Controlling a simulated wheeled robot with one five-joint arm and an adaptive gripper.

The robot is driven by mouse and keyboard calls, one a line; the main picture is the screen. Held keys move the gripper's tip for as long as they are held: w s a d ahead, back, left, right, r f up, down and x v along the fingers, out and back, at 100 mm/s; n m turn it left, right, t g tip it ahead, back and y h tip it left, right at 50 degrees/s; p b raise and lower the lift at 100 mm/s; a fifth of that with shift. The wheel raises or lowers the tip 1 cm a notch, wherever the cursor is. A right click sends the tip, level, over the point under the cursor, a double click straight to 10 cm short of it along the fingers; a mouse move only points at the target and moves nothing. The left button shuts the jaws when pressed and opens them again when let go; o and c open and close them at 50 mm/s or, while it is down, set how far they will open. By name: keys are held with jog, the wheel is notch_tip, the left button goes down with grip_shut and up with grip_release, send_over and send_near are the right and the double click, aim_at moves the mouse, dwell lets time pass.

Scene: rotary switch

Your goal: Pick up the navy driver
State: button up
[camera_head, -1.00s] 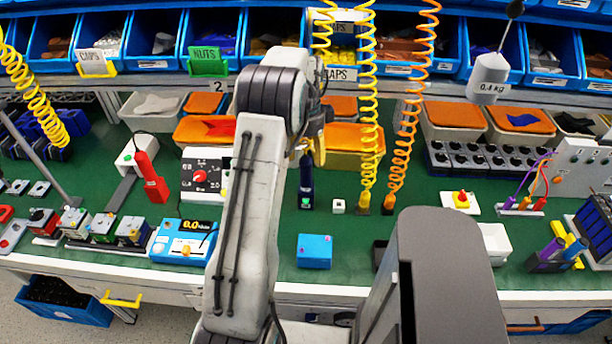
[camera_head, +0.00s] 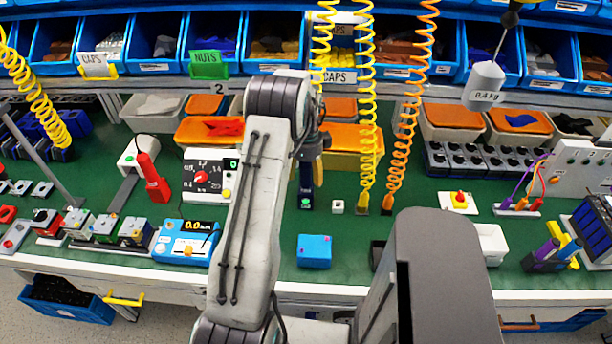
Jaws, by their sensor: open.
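The navy driver (camera_head: 306,196) stands upright on the green bench top, with a small green mark on its lower part. Its upper part is hidden behind my gripper. My gripper (camera_head: 314,164) is at the driver's upper end, pointing down, partly hidden by my own arm. Its jaws are open. I cannot tell from this view whether the fingers are on both sides of the driver or touch it.
A blue box (camera_head: 314,251) lies in front. A rotary switch panel (camera_head: 207,178) stands left.

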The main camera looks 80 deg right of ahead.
jog(key=shift+c, duration=0.5)
grip_shut()
